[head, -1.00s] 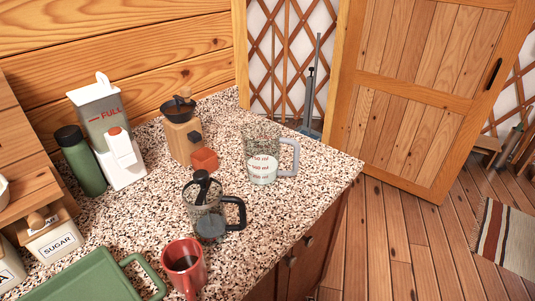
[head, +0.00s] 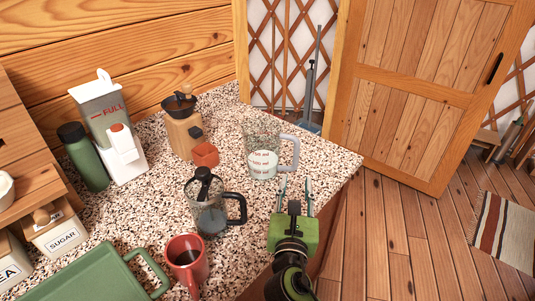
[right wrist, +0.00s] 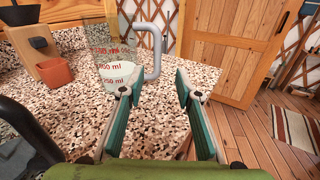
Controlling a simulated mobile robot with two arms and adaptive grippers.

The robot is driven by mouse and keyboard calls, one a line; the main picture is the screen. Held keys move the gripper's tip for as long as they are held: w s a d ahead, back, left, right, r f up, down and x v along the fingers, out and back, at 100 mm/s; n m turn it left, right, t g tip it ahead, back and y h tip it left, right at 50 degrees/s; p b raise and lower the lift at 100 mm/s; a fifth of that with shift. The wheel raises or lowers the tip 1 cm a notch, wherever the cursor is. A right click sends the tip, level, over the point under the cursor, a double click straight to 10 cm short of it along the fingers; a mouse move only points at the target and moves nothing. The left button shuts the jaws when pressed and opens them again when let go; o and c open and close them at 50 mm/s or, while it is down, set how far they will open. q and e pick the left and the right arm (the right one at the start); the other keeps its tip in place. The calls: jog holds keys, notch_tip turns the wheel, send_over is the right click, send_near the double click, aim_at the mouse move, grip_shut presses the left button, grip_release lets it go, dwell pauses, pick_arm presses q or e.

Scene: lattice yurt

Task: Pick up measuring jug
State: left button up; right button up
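The measuring jug (head: 262,158) is clear with red markings, a grey handle and some white content. It stands upright on the speckled counter near its far right corner. In the right wrist view the jug (right wrist: 116,72) is ahead and a little left, its handle toward the right. My right gripper (head: 295,184) is open and empty, in front of the jug and apart from it. In the right wrist view its two teal-padded fingers (right wrist: 160,85) are spread with nothing between them. My left gripper is not in view.
A French press (head: 209,208) and a red mug (head: 187,262) stand left of my right gripper. A wooden grinder (head: 183,132) with a red drawer (head: 205,154) is left of the jug. A green tray (head: 95,275) lies at front left. The counter's right edge is close.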

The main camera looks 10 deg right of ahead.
aim_at(296, 152)
jog(key=shift+n, duration=0.4)
jog(key=x, duration=0.5)
jog(key=p+x, duration=0.1)
jog(key=x, duration=0.2)
jog(key=shift+w+a+r, duration=0.25)
jog(key=shift+w+r, duration=0.05)
jog(key=shift+w, duration=0.05)
jog(key=shift+w+d+r, duration=0.1)
jog(key=shift+w+d, duration=0.15)
jog(key=shift+w, duration=0.3)
jog(key=p+x, duration=0.1)
jog(key=x, duration=0.3)
jog(key=shift+w, duration=0.15)
grip_shut()
